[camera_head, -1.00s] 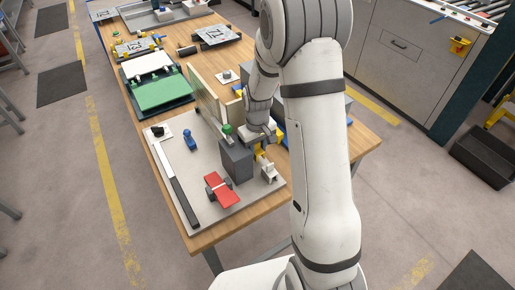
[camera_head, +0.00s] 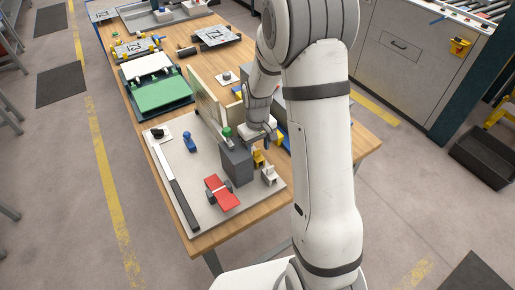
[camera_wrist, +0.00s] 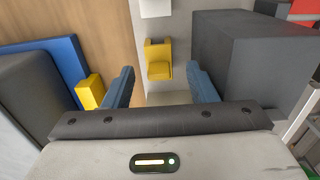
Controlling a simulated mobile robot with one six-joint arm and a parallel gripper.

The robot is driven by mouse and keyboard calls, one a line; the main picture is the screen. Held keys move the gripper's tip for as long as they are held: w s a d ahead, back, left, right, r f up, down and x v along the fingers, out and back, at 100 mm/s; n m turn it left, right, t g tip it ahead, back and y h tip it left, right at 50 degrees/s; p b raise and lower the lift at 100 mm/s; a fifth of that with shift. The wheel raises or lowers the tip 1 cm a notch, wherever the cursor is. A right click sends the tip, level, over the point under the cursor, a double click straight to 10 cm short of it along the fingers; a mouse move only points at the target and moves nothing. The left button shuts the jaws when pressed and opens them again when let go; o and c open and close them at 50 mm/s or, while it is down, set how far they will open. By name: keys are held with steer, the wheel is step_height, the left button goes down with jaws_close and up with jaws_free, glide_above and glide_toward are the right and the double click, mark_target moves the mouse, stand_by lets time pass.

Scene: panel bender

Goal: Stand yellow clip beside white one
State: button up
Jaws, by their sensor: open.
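The yellow clip (camera_wrist: 158,62) stands on the grey board, between and a little beyond my two fingertips in the wrist view. It also shows in the head view (camera_head: 258,157), just right of the dark grey block. The white clip (camera_head: 269,174) stands beside it, nearer the front edge of the board; only its edge (camera_wrist: 156,8) shows at the top of the wrist view. My gripper (camera_wrist: 161,78) is open and empty, with a blue finger on each side of the yellow clip's line and clear of it. In the head view my arm partly hides this area.
The dark grey block (camera_wrist: 240,50) stands close to the right finger. A blue part (camera_wrist: 68,62) and another yellow piece (camera_wrist: 90,92) lie left of the fingers. A red piece (camera_head: 221,192) and a long dark bar (camera_head: 176,187) lie on the board.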

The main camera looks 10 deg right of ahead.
mark_target(257, 157)
step_height(257, 157, up, 11)
steer(key=s+r+m+t, duration=0.1)
steer(key=s+r, duration=0.3)
steer(key=s, duration=0.7)
steer(key=s+r+m+t, duration=0.2)
steer(key=s+r, duration=0.3)
steer(key=s, duration=0.5)
steer(key=shift+s+r+m+t+b, duration=0.25)
steer(key=shift+s+m+t+b, duration=0.05)
steer(key=shift+s+b, duration=0.1)
steer(key=shift+d, duration=0.1)
steer(key=shift+c, duration=0.3)
